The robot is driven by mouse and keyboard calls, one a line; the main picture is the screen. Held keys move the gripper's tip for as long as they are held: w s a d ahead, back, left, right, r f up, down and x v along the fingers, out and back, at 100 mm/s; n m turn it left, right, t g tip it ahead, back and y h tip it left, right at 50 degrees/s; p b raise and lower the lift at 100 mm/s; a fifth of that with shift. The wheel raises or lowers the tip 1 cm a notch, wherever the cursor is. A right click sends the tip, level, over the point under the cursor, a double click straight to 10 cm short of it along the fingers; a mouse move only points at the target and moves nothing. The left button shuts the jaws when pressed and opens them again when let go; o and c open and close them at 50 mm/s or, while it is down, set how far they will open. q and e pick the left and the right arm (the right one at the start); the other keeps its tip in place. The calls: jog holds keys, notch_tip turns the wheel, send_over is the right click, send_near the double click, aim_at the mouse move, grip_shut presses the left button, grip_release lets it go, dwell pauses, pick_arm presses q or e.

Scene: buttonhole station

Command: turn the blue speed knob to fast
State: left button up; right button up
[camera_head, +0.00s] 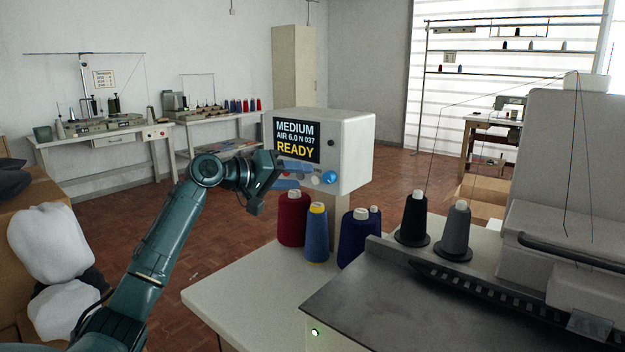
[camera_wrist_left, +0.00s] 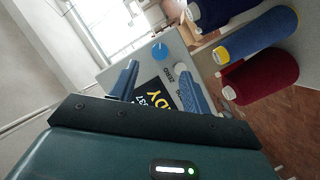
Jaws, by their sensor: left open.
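The blue speed knob (camera_head: 329,177) is on the lower front of a white control box (camera_head: 352,150). It also shows in the left wrist view (camera_wrist_left: 159,51), just beyond and between the fingertips. A paler knob (camera_head: 316,180) sits beside it. The box's screen (camera_head: 297,140) reads MEDIUM, AIR 6.0 N 037, READY. My left gripper (camera_head: 302,174) is open and empty in front of the box, to the left of the blue knob in the head view. The fingers (camera_wrist_left: 158,69) look apart from the knob. My right gripper is not in view.
Red (camera_head: 293,218), light blue (camera_head: 316,235) and dark blue (camera_head: 356,238) thread cones stand on the table just below the box. Black and grey cones stand further right by the machine (camera_head: 560,250). The table's front left (camera_head: 235,290) is clear.

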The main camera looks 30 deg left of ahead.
pick_arm(q)
jog(key=v, duration=0.6)
jog(key=shift+s+a+b, duration=0.15)
jog(key=shift+s+b, duration=0.15)
jog(key=shift+b, duration=0.05)
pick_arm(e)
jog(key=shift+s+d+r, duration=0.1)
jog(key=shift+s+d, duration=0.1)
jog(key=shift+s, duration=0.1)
pick_arm(q)
jog(key=shift+r, duration=0.1)
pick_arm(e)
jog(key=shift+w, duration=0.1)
